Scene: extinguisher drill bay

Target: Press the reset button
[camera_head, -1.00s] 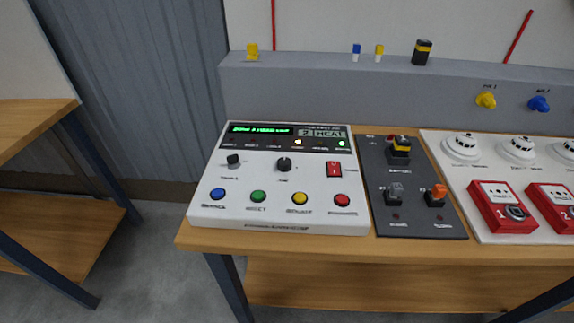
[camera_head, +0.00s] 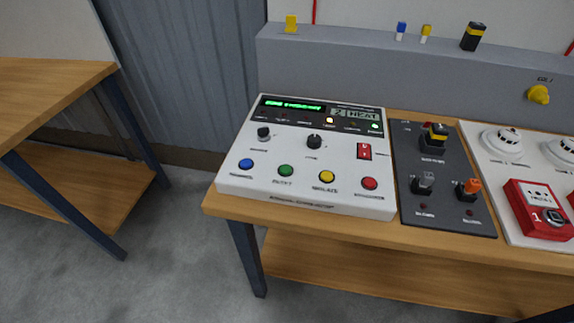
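A white control panel (camera_head: 238,183) sits on the wooden workbench. A row of round buttons runs along its front: a blue button (camera_head: 246,163), a green button (camera_head: 286,170), a yellow button (camera_head: 326,176) and a red button (camera_head: 369,183). The labels below them are too blurred to read surely, so I cannot tell which is the reset button. Above are two black knobs, a red rocker switch (camera_head: 364,151) and a lit green display (camera_head: 294,105) beside a grey screen reading "HEAT".
A dark switch plate (camera_head: 446,212) lies right of the panel. Further right is a white board (camera_head: 493,193) with smoke detectors and a red call point (camera_head: 537,208). A grey ledge (camera_head: 360,70) stands behind. Another wooden bench (camera_head: 60,85) is at left, with free floor between.

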